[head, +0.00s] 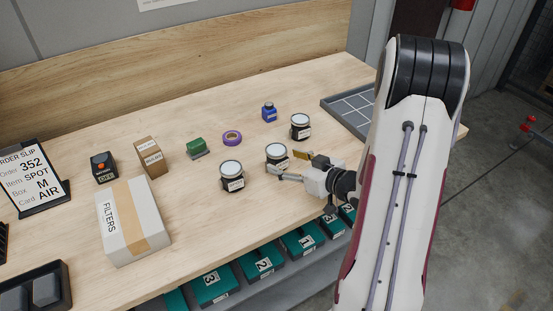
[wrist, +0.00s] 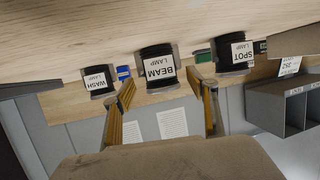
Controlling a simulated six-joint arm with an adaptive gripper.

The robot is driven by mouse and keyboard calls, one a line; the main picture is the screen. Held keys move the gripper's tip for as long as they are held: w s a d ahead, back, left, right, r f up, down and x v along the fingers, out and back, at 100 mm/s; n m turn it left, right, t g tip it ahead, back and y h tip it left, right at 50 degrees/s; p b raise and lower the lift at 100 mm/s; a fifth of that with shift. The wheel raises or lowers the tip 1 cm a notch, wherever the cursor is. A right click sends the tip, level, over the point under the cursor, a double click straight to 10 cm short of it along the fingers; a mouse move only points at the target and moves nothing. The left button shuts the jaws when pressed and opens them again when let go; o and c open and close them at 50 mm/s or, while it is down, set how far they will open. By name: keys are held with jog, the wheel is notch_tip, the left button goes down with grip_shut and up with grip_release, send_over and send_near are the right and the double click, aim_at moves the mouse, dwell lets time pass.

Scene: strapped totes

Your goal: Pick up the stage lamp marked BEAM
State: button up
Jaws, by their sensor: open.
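The stage lamp marked BEAM (wrist: 158,68) is a dark round lamp with a white label, in the middle of the wrist view. It is the middle of three lamps in the head view (head: 277,155), standing on the table with a pale top. My gripper (head: 289,167) is open and comes in low from the right. In the wrist view its fingertips (wrist: 162,84) are spread on either side of the BEAM lamp's line, with the lamp just beyond or starting between them. I cannot tell whether they touch it. The fingers hide part of the lamp's lower right side in the head view.
The SPOT lamp (wrist: 234,55) and the WASH lamp (wrist: 98,80) flank it closely. A purple tape roll (head: 232,138), a green block (head: 196,147) and a blue bottle (head: 269,113) stand behind. A FILTERS box (head: 131,222) is farther left; a grey tray (head: 350,108) lies right.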

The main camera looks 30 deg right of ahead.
aim_at(283, 159)
jog(key=shift+x, duration=2.6)
jog(key=shift+r, duration=0.1)
jog(key=c, duration=1.4)
